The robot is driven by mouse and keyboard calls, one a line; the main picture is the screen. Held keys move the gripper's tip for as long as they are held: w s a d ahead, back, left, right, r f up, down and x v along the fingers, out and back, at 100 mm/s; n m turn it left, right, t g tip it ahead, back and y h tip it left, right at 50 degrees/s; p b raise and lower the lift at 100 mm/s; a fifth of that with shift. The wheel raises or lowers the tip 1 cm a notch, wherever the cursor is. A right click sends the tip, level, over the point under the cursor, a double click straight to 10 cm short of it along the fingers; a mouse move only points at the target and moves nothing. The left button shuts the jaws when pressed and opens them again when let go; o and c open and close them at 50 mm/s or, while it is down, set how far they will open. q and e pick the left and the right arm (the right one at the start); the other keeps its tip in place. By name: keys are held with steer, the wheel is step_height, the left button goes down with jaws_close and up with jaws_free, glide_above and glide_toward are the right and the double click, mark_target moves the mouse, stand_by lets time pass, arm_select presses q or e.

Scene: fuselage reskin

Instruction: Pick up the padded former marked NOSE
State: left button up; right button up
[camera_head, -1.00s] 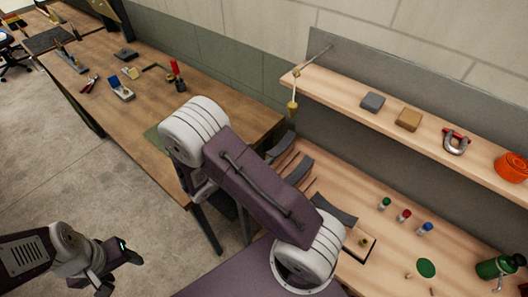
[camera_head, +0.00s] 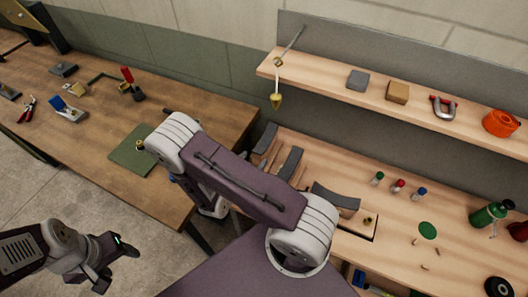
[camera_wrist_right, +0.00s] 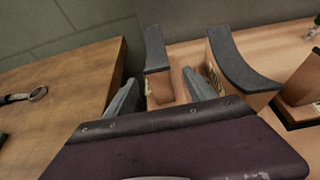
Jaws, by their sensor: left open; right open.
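Several formers with dark curved pads stand on the light wooden bench at the right: a far one (camera_head: 265,138), a middle one (camera_head: 290,163) and a near one (camera_head: 335,197). In the right wrist view, one former (camera_wrist_right: 156,50) stands ahead between the open fingers of my right gripper (camera_wrist_right: 160,90), apparently ungripped. A second former (camera_wrist_right: 240,62) stands to its right, and part of a third shows at the right edge. Small labels on the wooden faces are unreadable, so I cannot tell which is NOSE. My left gripper (camera_head: 118,267) is open and empty over the floor.
A brown workbench (camera_head: 75,125) with tools and a green mat (camera_head: 133,152) lies left, with a gap before the light bench. A shelf (camera_head: 330,83) above holds blocks, a shackle and an orange roll. Bottles and small caps stand right of the formers.

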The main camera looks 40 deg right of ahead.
mark_target(257, 156)
steer(key=shift+s+d+p, duration=0.25)
steer(key=shift+d+p, duration=0.05)
steer(key=shift+d, duration=0.55)
steer(key=shift+w+d+f, duration=0.35)
steer(key=shift+w, duration=0.15)
steer(key=shift+w+d+f, duration=0.35)
steer(key=shift+w, duration=0.15)
steer(key=shift+w+f, duration=0.1)
steer(key=shift+w, duration=0.1)
steer(key=shift+w+d+f, duration=0.1)
steer(key=shift+d, duration=0.2)
steer(key=p+x, duration=0.1)
steer(key=x, duration=0.2)
steer(key=shift+w+d+f, duration=0.15)
steer(key=shift+d+f, duration=0.05)
steer(key=shift+d, duration=0.1)
steer(key=shift+w+d+f, duration=0.2)
steer(key=shift+w+f, duration=0.05)
steer(key=shift+w, duration=0.05)
steer(key=shift+s+a+r, duration=0.1)
steer(key=shift+s+r, duration=0.05)
steer(key=c, duration=0.9)
arm_select(q)
steer(key=shift+s+r, duration=0.25)
steer(key=shift+r, duration=0.65)
arm_select(e)
jaws_close()
